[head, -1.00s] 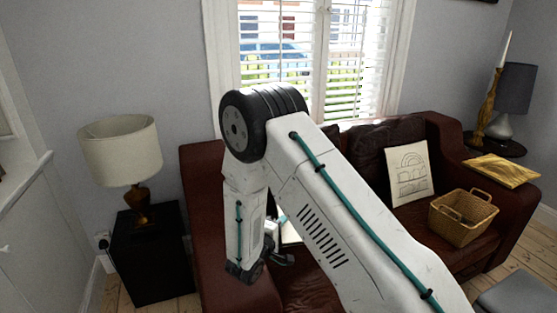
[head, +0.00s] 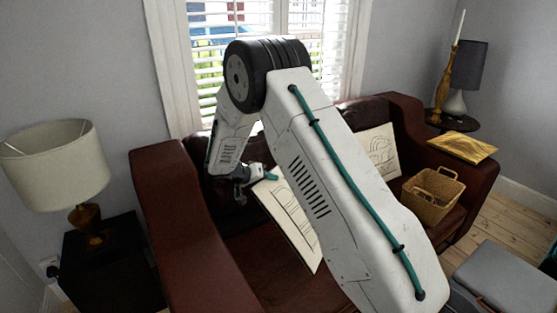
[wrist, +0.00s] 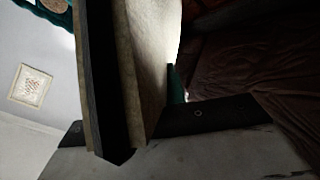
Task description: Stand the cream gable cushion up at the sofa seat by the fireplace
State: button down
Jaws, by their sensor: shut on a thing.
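The cream gable cushion (head: 285,218), a pale panel with dark line drawing, is in my gripper (head: 260,177) above the left part of the brown sofa (head: 172,185). It is tilted, with its upper left edge at the gripper and its right side hidden behind my arm. In the wrist view, the cream cushion (wrist: 157,45) fills the upper middle between the jaws, seen along its side. My gripper is shut on it. I cannot tell whether its lower edge touches the seat. The fireplace is not clearly in view.
Another cream cushion (head: 383,150) with an arch drawing leans on the sofa's right backrest. A wicker basket (head: 432,195) stands on the right seat, and a gold item (head: 462,147) lies on the right armrest. A lamp (head: 55,165) on a black side table (head: 110,265) stands left.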

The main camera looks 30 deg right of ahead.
jog(key=w+d+r+m, duration=0.1)
jog(key=d+m, duration=0.1)
jog(key=m, duration=0.1)
jog(key=w+d+r+m+g+y, duration=0.1)
jog(key=w+d+m, duration=0.1)
jog(key=m, duration=0.1)
jog(key=w+d+r+m+y, duration=0.1)
jog(key=w+d+m, duration=0.1)
jog(key=m, duration=0.1)
jog(key=shift+r+g, duration=0.1)
jog(key=shift+g, duration=0.3)
jog(key=w+f, duration=0.7)
jog(key=f, duration=0.2)
jog(key=shift+f, duration=0.4)
jog(key=c, duration=1.4)
grip_release()
jog(key=shift+a, duration=0.1)
jog(key=shift+o, duration=0.2)
